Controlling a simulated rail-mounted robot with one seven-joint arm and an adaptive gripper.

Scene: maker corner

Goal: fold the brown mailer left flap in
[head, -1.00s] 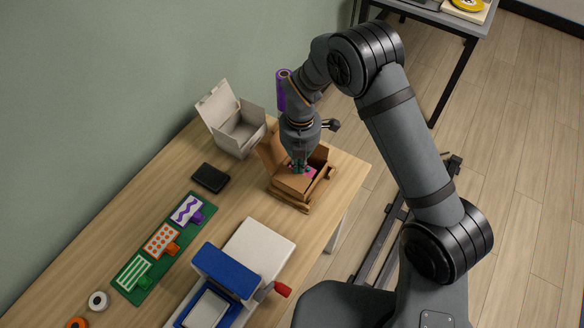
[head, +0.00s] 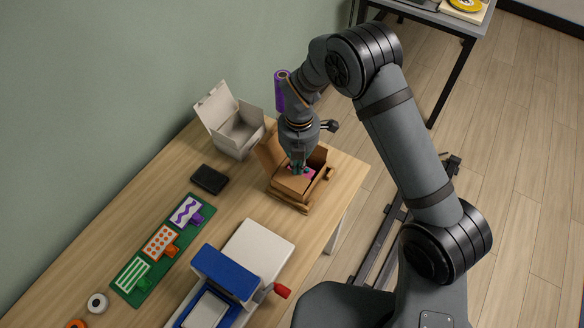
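The brown mailer (head: 291,202) is an open cardboard box near the far right end of the wooden table. A flap or lid (head: 268,150) stands up at its back left. A brown flap (head: 290,184) shows at its front left, and another part (head: 318,160) shows at its right. Something pink (head: 308,174) shows inside. My gripper (head: 298,168) points down over the mailer's middle, with its tips at or just above the opening. The fingers are small and partly hidden, so I cannot tell whether they are open or touching a flap.
A white open box (head: 238,132) stands behind and left of the mailer. A black flat item (head: 209,179) lies to the left. A green board (head: 150,262) with patterned cards and a blue-and-white press (head: 225,275) are nearer. Bare table lies between.

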